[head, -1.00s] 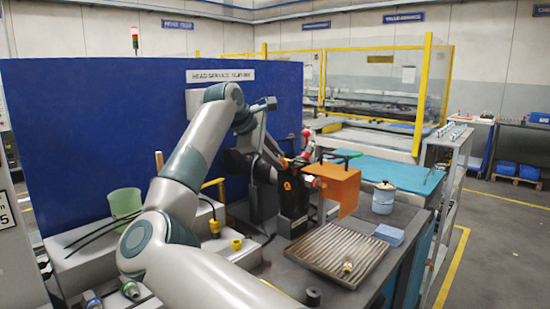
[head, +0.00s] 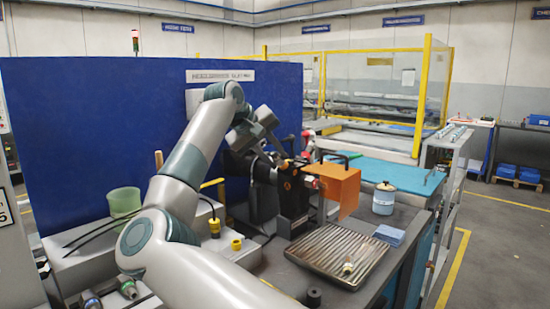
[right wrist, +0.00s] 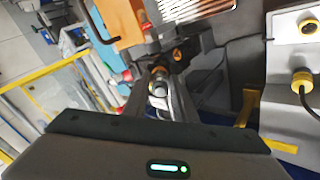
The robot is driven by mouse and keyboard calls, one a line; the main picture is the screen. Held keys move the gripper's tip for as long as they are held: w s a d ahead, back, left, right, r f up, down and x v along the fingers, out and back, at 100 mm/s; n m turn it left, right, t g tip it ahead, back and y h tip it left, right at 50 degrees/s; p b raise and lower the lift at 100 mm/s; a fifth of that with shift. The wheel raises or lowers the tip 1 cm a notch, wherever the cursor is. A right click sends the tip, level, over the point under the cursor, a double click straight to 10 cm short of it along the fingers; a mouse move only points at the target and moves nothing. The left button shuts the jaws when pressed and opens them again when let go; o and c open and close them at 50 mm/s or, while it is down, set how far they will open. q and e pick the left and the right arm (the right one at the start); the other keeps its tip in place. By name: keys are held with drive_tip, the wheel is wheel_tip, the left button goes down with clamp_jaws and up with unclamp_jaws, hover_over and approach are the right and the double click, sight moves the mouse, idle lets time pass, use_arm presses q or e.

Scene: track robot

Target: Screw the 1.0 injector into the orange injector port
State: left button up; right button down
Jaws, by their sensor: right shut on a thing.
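My right gripper (right wrist: 159,82) is shut on a small silvery, dark-banded piece (right wrist: 160,90), probably the injector; no label on it is readable. In the head view, my right gripper (head: 284,163) is at the top of the black head unit, and the held piece is too small to make out. An orange ring (right wrist: 177,54), probably the orange injector port, shows just beyond the fingertips. The held piece is very close to it; I cannot tell whether they touch. My left gripper is not in view.
A ribbed tray (head: 325,250) holds a small part (head: 348,267). A white jar (head: 383,200) and blue block (head: 389,235) stand to the right. A green cup (head: 124,201) is at left.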

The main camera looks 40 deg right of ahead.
drive_tip(key=shift+f, duration=0.1)
drive_tip(key=c, duration=1.4)
unclamp_jaws()
drive_tip(key=shift+d, duration=0.1)
drive_tip(key=shift+c, duration=1.2)
